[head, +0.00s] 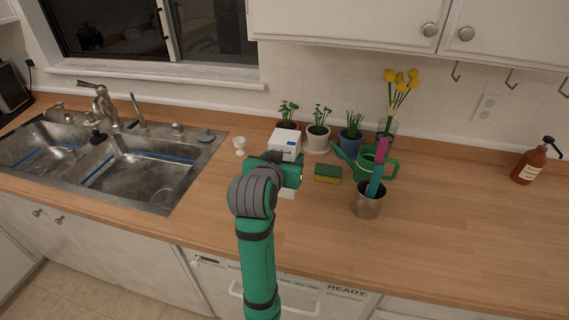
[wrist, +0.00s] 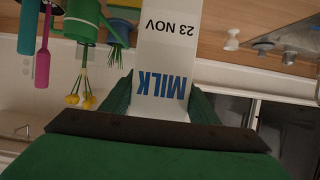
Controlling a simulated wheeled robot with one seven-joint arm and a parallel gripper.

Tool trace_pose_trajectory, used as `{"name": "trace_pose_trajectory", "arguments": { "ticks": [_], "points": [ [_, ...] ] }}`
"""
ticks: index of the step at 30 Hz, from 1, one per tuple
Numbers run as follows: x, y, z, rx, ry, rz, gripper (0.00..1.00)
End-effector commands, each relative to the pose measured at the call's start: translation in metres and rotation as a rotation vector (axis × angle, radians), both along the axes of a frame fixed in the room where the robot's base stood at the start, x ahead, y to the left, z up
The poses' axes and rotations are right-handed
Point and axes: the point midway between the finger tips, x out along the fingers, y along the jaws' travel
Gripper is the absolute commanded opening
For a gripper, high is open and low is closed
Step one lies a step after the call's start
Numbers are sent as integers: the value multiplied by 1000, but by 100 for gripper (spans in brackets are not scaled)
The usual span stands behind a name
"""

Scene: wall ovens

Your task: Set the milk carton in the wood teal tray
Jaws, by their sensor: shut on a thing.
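The white milk carton (head: 285,139) stands upright at the middle of the wooden counter in the head view, its lower part largely hidden by my arm. In the wrist view the carton (wrist: 167,50) shows upside down, with blue "MILK" lettering and "23 NOV". My gripper (wrist: 162,100) has a green finger on each side of the carton and is shut on it. In the head view my gripper (head: 287,173) is in front of the carton. I cannot tell whether the carton's base touches the counter. I see no wood teal tray in either view.
Potted plants (head: 318,136) line the wall behind the carton. A sponge (head: 327,173), a green watering can (head: 376,163) and a metal cup (head: 368,202) with utensils stand to the right. A small white cup (head: 239,145) and the double sink (head: 140,165) are left. The right counter is mostly clear.

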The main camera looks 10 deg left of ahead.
Motion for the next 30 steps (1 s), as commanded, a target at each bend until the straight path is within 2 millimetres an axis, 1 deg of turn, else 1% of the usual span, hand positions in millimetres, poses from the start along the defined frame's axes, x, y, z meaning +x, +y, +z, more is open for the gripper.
{"name": "trace_pose_trajectory", "arguments": {
  "ticks": [1,2,3,6,12,21,23,27,30],
  "points": [
    [9,1,-2,1,-3,-1,0],
    [14,1,-5,1,-3,-1,0],
    [18,2,-13,0,-2,-1,0],
    [30,3,-28,-1,-2,-2,0],
    [47,5,-46,1,-5,-3,0],
    [56,6,-58,1,-6,-3,0],
    [60,7,-63,0,-4,-2,0],
    [59,7,-82,0,-3,-2,0],
    [60,7,-90,1,-5,-3,0]
  ]
}}
